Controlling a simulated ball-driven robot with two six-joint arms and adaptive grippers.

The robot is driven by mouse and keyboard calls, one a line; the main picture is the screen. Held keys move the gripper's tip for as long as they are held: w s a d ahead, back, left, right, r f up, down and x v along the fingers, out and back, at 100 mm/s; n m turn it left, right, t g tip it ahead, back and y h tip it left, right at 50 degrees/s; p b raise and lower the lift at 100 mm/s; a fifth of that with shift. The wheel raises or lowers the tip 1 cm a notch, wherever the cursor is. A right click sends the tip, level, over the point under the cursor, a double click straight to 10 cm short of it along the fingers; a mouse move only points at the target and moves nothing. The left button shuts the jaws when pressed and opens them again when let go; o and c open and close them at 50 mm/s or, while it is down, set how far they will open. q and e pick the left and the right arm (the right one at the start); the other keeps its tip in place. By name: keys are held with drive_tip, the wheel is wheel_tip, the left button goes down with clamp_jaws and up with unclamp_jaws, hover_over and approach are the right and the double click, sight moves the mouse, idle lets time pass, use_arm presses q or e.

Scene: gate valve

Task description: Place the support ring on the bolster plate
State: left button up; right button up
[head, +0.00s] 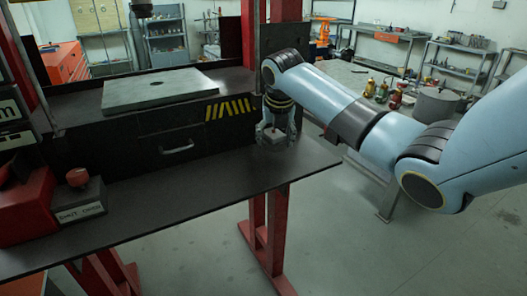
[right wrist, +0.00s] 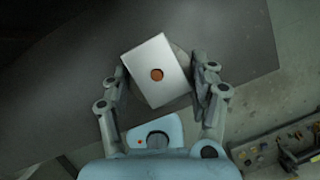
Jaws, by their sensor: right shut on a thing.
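The bolster plate (head: 125,97) is a flat light-grey slab with a dark hole, lying on the black press bed. My right gripper (head: 274,132) points down at the right end of the dark front shelf. A rounded grey edge shows behind the block; I cannot tell whether this is the support ring. In the head view the block sits low between the fingers, and I cannot tell whether it touches the shelf. My left gripper is out of view.
A red box (head: 25,205) and a grey labelled block (head: 83,207) with a reddish knob stand on the shelf's left end. The shelf's middle (head: 180,200) is clear. A red press post (head: 250,35) rises between my right arm and the plate. A dark ram hangs above the plate.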

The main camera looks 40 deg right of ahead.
sight(266, 163)
drive_tip(key=shift+w+a+f, duration=0.2)
drive_tip(key=shift+w, duration=0.2)
drive_tip(key=shift+w+a+f, duration=0.2)
drive_tip(key=shift+w, duration=0.15)
drive_tip(key=shift+w+a+f, duration=0.15)
drive_tip(key=shift+w+f, duration=0.05)
drive_tip(key=shift+w, duration=0.1)
drive_tip(key=shift+f, duration=0.15)
wheel_tip(266, 163, down, 3)
drive_tip(key=shift+f+p, duration=0.15)
drive_tip(key=shift+p, duration=0.2)
drive_tip(key=shift+f, duration=0.3)
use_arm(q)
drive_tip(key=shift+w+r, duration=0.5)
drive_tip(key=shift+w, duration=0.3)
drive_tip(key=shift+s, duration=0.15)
use_arm(e)
drive_tip(key=shift+f, duration=0.1)
drive_tip(key=o, duration=1.6)
